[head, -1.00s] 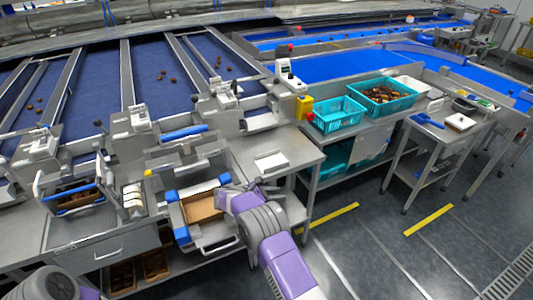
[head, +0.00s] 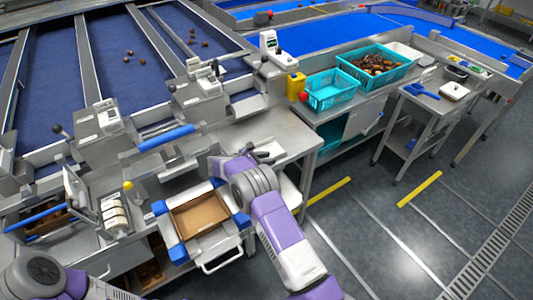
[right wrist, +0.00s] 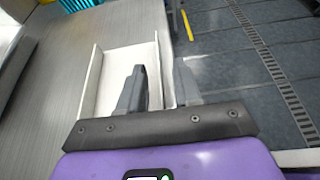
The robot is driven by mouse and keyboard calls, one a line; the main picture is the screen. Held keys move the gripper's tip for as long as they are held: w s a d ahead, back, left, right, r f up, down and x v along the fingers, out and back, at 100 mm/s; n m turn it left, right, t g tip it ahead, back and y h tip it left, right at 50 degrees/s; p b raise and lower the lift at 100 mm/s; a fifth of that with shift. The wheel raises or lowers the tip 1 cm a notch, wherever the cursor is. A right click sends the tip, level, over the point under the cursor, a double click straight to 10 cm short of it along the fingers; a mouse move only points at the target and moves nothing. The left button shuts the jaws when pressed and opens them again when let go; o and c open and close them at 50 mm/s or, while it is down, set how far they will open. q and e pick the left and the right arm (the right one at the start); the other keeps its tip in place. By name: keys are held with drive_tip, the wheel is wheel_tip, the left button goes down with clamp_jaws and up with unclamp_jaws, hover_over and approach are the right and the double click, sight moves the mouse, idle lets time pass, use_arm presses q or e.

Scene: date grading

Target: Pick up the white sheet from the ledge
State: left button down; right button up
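In the head view, my right gripper (head: 264,152) is over the steel worktop beside the white sheet, which it largely covers there. In the right wrist view, a white, shallow piece with raised edges (right wrist: 112,62) lies on the grey ledge (right wrist: 62,75); I take it for the sheet. My right gripper's two dark fingers (right wrist: 160,88) are apart. The left finger is over the white piece, and its right edge runs between the fingers. I cannot tell whether they touch it. My left arm (head: 40,280) shows at the bottom left; its gripper is out of view.
A cardboard-lined tray with blue corners (head: 200,218) is left of my right arm. Turquoise crates (head: 331,90) stand on the bench behind, one full of dates (head: 374,62). A side table (head: 440,100) is at the right. The floor (head: 400,245) right of the worktop is clear.

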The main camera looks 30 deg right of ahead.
drive_tip(key=shift+x, duration=1.1)
drive_tip(key=shift+c, duration=0.2)
clamp_jaws()
